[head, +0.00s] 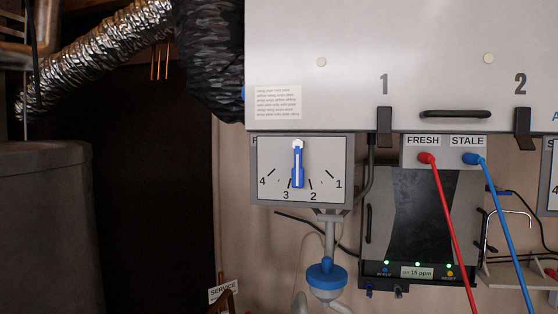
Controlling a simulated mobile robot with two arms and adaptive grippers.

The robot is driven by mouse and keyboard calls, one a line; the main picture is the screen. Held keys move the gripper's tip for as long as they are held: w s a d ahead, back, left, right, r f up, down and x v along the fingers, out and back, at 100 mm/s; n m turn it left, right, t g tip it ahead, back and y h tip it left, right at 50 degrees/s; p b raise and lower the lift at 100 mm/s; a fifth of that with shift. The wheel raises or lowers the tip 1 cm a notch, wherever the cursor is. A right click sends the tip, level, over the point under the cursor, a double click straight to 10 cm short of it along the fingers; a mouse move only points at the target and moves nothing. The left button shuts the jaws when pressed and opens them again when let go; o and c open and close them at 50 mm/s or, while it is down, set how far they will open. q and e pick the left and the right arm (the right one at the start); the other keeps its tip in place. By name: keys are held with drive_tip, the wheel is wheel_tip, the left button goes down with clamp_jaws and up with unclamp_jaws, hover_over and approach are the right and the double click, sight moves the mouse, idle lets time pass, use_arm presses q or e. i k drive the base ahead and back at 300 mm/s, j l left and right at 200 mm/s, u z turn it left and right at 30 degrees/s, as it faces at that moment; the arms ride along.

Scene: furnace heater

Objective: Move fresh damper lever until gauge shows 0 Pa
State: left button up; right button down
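The damper dial plate (325,165) hangs under the white cabinet, with its heading mostly hidden except an "F" at the top left. Its blue lever (297,175) points almost straight down, between the marks 3 and 2. A dark unit with a FRESH label (423,141) and a STALE label (467,141) stands to the right. A red tube (444,215) runs from the FRESH port and a blue tube (502,225) from the STALE port. The unit's small display (416,272) appears to read 15 ppm; no Pa reading is legible. Neither gripper is in view.
The white cabinet (400,60) overhangs the dial, with black latches (384,120) and a handle (455,114). A valve with a blue cap (326,272) is below the dial. Part of another plate (551,175) shows at the right edge. Ducts (95,60) fill the upper left.

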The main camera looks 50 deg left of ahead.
sight(298, 172)
drive_tip(key=u, duration=1)
